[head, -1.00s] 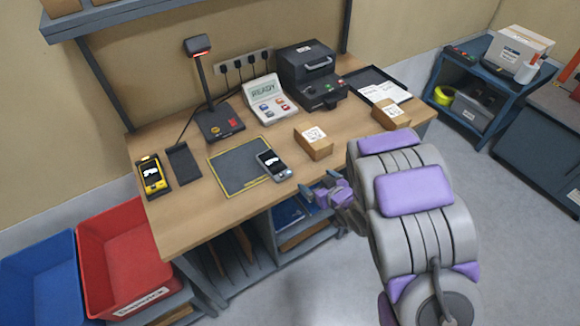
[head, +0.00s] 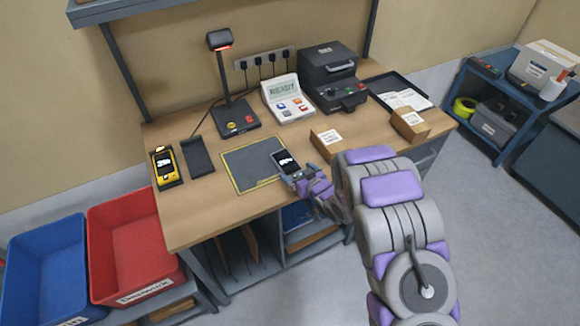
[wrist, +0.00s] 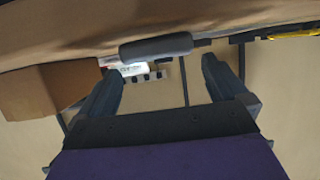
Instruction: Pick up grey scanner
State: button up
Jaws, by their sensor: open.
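The grey scanner (head: 285,161) lies on the right edge of the dark yellow-bordered mat (head: 248,168) on the bench, its black screen up. My gripper (head: 291,179) is open at the scanner's near end, low over the bench. The wrist view seems upside down. There the scanner (wrist: 157,47) shows end-on as a grey rounded bar beyond and between the two open fingers (wrist: 160,67). I cannot tell whether the fingers overlap it. The gripper hides the scanner's near end in the head view.
A cardboard box (head: 327,143) stands close right of the scanner; it also shows in the wrist view (wrist: 45,92). A yellow scanner (head: 164,166) sits in a cradle at left. A lamp-like stand (head: 238,118), a keypad device (head: 287,98) and a printer (head: 333,80) stand behind.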

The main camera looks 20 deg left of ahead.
aim_at(289, 165)
jog(key=a, duration=0.2)
jog(key=f, duration=0.1)
jog(key=shift+w+a, duration=0.3)
jog(key=shift+a, duration=0.1)
jog(key=shift+w+d+b, duration=0.1)
jog(key=shift+w+b, duration=0.3)
jog(key=shift+w, duration=0.45)
jog(key=shift+w+f, duration=0.15)
jog(key=shift+w, duration=0.15)
jog(key=shift+x, duration=0.9)
jog(key=shift+s+a, duration=0.2)
jog(key=shift+a, duration=0.5)
jog(key=shift+c, duration=1.4)
jog(key=shift+d+f, duration=0.1)
jog(key=shift+d, duration=0.2)
jog(key=c, duration=0.8)
